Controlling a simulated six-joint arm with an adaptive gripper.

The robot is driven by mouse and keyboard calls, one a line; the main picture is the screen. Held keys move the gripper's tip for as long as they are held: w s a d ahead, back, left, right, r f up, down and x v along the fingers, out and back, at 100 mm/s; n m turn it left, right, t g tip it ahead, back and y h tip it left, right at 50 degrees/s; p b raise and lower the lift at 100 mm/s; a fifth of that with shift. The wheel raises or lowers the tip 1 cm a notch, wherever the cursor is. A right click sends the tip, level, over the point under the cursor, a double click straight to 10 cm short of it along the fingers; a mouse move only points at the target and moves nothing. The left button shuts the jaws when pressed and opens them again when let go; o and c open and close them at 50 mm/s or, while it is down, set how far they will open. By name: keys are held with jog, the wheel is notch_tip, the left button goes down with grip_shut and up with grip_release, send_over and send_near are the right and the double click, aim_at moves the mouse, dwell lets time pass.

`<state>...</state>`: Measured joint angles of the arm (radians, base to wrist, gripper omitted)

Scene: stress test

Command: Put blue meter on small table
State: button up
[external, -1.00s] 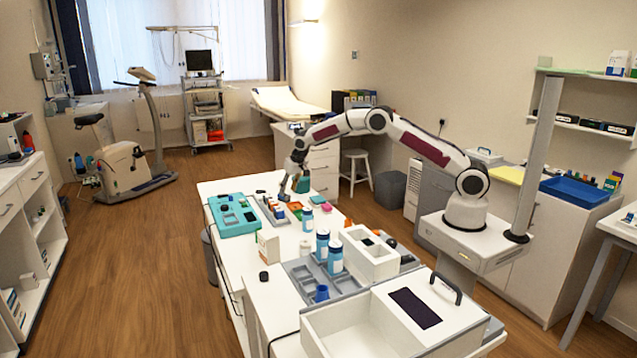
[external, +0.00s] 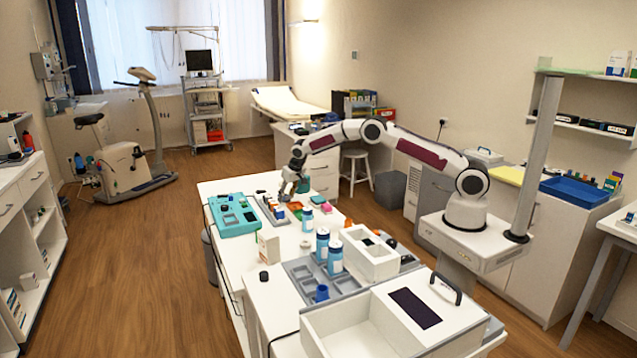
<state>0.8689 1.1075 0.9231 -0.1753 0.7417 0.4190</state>
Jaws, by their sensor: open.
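My gripper (external: 290,195) is open, pointing down low over the far end of the long white worktop (external: 222,188), close above small coloured items. A small teal item (external: 305,186) shows just right of my gripper; I cannot tell whether it touches it. A teal tray-like device (external: 234,215) lies left of my gripper. I cannot tell for sure which thing is the blue meter. A white table (external: 622,224) stands at the right edge, partly cut off; I cannot tell whether it is the small table.
Blue-and-white bottles (external: 335,256) stand upright in a grey tray (external: 296,268). A white open box (external: 366,254) and a large white case with a handle (external: 420,310) crowd the near end. A small carton (external: 268,247) stands near the left edge.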

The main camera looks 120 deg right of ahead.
aim_at(286, 196)
grip_shut()
jog(key=shift+r, duration=0.1)
notch_tip(286, 196, up, 10)
dwell(0.9)
dwell(0.3)
